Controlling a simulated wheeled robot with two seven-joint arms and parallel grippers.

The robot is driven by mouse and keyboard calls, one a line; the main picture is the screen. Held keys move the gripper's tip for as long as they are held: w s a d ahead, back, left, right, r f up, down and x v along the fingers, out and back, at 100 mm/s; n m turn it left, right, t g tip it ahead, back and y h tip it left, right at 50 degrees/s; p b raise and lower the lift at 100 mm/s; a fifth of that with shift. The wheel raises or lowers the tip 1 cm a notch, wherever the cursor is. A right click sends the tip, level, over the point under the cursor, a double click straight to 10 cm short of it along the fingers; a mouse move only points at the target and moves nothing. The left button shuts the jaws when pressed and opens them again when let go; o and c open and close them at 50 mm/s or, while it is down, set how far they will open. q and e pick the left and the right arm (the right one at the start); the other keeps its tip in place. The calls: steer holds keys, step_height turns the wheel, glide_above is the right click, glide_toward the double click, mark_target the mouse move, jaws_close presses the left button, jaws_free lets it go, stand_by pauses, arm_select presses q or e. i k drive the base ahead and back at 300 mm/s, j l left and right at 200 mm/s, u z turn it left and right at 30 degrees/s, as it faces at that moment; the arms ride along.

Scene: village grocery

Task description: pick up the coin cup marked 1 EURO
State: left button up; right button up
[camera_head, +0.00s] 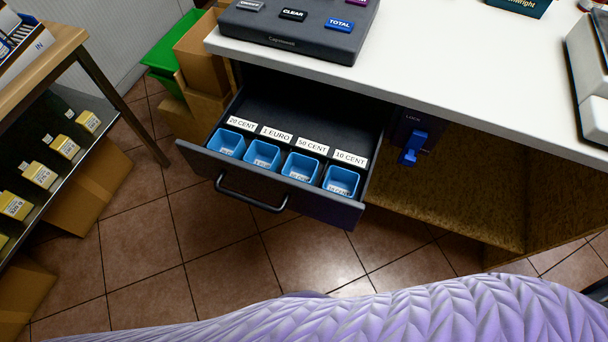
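The open cash drawer (240,180) holds a row of blue coin cups. White labels behind the row read, from left to right, 20 CENT (241,123), 1 EURO (276,135), 50 CENT (312,146) and 10 CENT (350,158). The second blue cup from the left (262,154) stands upright in front of the 1 EURO label. The other blue cups are the leftmost (227,142), the third (301,166) and the rightmost (341,180). Small print on the cups themselves is too small to read surely. Neither of my grippers is in view.
The drawer has a dark bar handle (250,197) and sits under a white counter (440,70) carrying a black register (300,28). A blue key-like part (412,148) sticks out right of the drawer. A shelf (65,150) stands left; tiled floor (210,230) lies in front.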

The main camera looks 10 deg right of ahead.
mark_target(260, 154)
steer(key=i+j, duration=0.15)
steer(key=j, duration=0.25)
steer(key=k+l+u, duration=0.1)
steer(key=l+u, duration=0.15)
steer(key=k+l+u, duration=0.25)
steer(key=l, duration=0.2)
steer(key=k+l+u, duration=0.1)
steer(key=l+u, duration=0.15)
steer(key=l, duration=0.05)
